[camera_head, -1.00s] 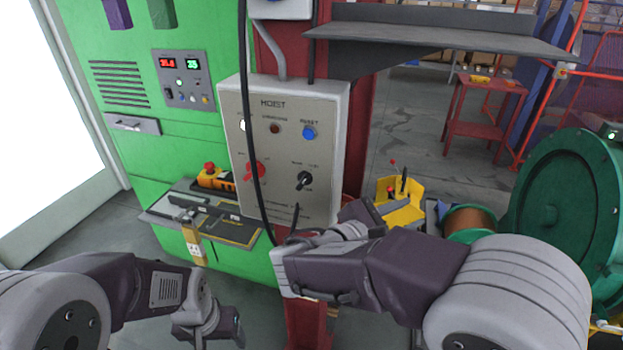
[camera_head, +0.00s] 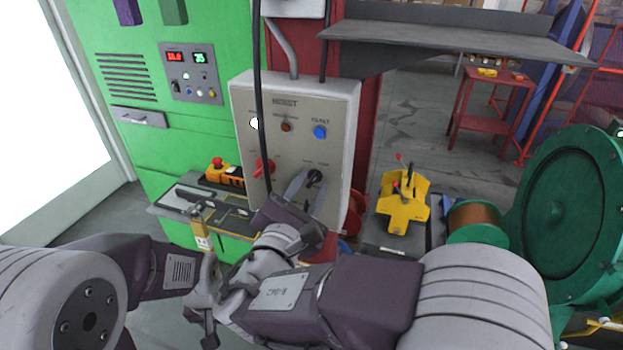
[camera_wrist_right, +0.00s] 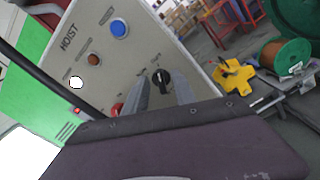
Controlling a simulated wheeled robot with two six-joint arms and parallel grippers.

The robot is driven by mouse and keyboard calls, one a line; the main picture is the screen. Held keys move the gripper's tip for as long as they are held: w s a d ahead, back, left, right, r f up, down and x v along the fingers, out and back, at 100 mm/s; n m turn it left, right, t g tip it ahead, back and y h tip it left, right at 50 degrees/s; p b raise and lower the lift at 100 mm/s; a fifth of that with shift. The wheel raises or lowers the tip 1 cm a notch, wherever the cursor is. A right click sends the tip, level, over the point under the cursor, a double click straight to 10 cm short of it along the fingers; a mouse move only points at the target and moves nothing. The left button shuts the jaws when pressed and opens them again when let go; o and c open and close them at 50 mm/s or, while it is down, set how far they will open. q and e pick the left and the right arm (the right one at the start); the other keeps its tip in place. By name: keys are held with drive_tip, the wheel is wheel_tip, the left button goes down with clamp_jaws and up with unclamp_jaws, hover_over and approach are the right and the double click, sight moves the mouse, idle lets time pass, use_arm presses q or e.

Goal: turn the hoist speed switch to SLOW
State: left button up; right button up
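The hoist box (camera_head: 290,100) is a grey panel marked HOIST on a red column. Its black speed switch (camera_head: 314,177) is at the lower right of the panel and also shows in the right wrist view (camera_wrist_right: 161,78). My right gripper (camera_head: 308,188) is in front of the panel with its fingers apart, pointing at the switch. In the right wrist view its two fingers (camera_wrist_right: 162,92) lie either side of the switch, just below it; contact cannot be told. My left gripper (camera_head: 206,325) hangs low at the left, away from the panel, its fingertips unclear.
The panel also has a red knob (camera_head: 264,167), a blue button (camera_head: 320,132) and a white lamp (camera_head: 254,123). A black cable (camera_head: 257,60) hangs before it. A shelf (camera_head: 450,38) juts out at upper right. A yellow fixture (camera_head: 404,208) stands right of the column.

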drive_tip(key=shift+w+d, duration=0.2)
drive_tip(key=shift+w, duration=0.35)
clamp_jaws()
drive_tip(key=shift+a, duration=0.1)
